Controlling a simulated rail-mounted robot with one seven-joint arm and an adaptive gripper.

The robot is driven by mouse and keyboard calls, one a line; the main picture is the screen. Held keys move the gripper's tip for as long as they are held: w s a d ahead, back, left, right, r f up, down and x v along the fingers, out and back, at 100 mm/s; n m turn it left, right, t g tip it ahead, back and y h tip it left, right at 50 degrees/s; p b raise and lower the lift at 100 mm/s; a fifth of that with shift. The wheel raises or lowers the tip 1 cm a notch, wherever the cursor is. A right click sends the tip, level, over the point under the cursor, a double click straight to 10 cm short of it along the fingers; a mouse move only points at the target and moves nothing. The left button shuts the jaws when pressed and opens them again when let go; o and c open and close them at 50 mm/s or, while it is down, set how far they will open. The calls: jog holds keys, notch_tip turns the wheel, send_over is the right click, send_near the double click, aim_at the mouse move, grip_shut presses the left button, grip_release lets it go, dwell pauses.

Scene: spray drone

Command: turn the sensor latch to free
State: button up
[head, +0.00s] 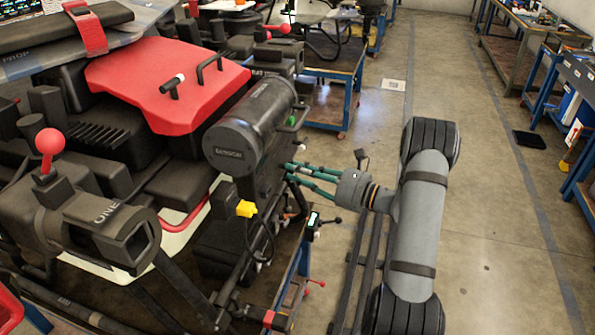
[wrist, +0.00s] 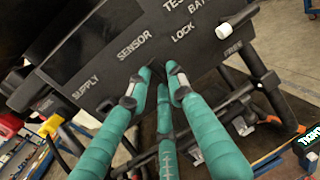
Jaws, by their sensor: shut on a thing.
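The black cylindrical sensor unit (head: 250,125), labelled SENSOR, hangs at the right side of the drone. In the wrist view its dark side panel (wrist: 110,60) carries the words SUPPLY, SENSOR, TEST, BAT, LOCK and FREE. My gripper (head: 288,174) has teal fingers and reaches the panel from the right. In the wrist view my gripper (wrist: 160,75) has its fingertips close together just below the SENSOR and LOCK words, shut on a small dark part, apparently the sensor latch. The fingers hide most of that part, so its angle cannot be told.
A white knob (wrist: 237,26) sticks out of the panel near FREE. A yellow connector (head: 246,208) with a black cable hangs below the sensor unit. The red-topped drone body (head: 165,80) fills the left. Open floor (head: 480,220) lies to the right, with workbenches beyond.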

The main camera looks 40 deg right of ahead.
grip_shut()
jog(key=shift+m+p, duration=0.7)
jog(key=shift+m, duration=0.1)
jog(key=o, duration=0.7)
grip_release()
jog(key=shift+c, duration=0.2)
